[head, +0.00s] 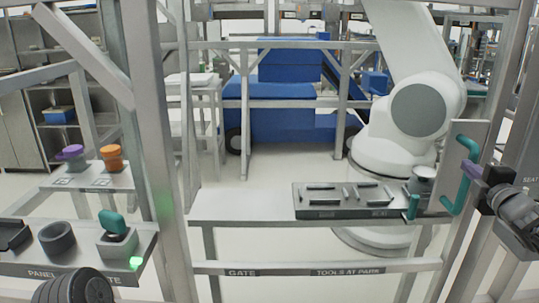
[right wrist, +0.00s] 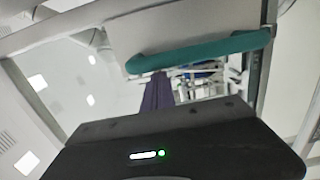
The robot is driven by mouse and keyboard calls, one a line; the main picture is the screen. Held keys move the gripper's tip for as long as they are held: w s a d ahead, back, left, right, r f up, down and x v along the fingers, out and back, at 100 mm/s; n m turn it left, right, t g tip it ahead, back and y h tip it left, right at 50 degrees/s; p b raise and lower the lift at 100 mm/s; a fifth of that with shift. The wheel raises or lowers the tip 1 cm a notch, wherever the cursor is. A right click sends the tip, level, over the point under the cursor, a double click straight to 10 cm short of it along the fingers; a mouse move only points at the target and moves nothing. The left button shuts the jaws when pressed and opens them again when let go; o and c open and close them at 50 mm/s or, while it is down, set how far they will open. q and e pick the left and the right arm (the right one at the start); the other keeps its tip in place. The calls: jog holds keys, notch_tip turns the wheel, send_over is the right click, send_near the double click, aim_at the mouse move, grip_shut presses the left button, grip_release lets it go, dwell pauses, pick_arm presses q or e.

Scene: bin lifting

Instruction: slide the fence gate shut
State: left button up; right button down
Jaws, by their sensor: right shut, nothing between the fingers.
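The gate's grey panel (head: 451,158) stands at the right of the fence opening and carries a teal bar handle (head: 470,160). My right gripper (head: 471,171), with purple fingertips, is at the handle, shut and empty. In the right wrist view its purple fingers (right wrist: 157,95) are together just below the teal handle (right wrist: 200,50), near its left end. I cannot tell whether they touch it. The handle is not between the fingers. My left gripper is not clearly in view.
A dark tool tray (head: 345,215) lies on a ledge behind a rail labelled GATE (head: 242,272). A white robot arm (head: 405,110) stands behind it. A panel (head: 75,268) with a teal knob (head: 113,222) and green light is at the lower left. A fence post (head: 150,120) rises beside it.

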jog(key=d+p, duration=0.3)
jog(key=d, duration=0.4)
jog(key=shift+d+r, duration=0.15)
